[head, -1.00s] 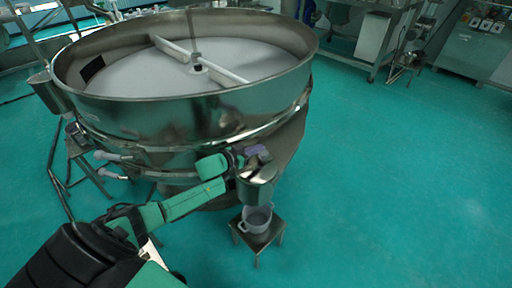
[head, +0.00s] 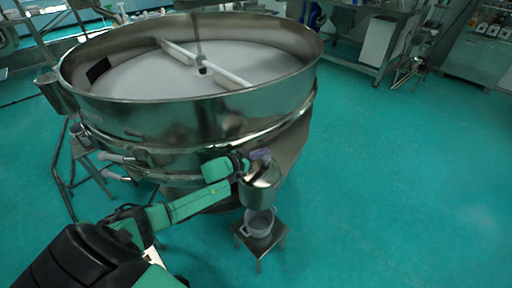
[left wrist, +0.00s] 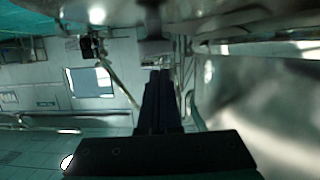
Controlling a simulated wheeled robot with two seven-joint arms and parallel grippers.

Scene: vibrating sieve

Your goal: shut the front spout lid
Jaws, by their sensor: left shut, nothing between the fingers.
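The front spout (head: 260,194) is a shiny metal outlet low on the near side of the big round sieve (head: 200,120). A small purple piece (head: 260,155) shows at its top, beside my gripper. My left gripper (head: 246,166) is at the upper left of the spout, shut and empty. It hides part of the spout's top, so I cannot tell the lid's exact angle or whether I touch it. In the left wrist view the dark fingers (left wrist: 158,85) are together, with blurred shiny metal (left wrist: 270,100) to their right. My right gripper is out of view.
A grey pot (head: 258,222) stands on a small metal stool (head: 262,240) under the spout. Another spout (head: 56,92) sticks out at the sieve's left. The green floor (head: 400,190) to the right is clear. Benches and a cabinet (head: 475,55) stand at the back.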

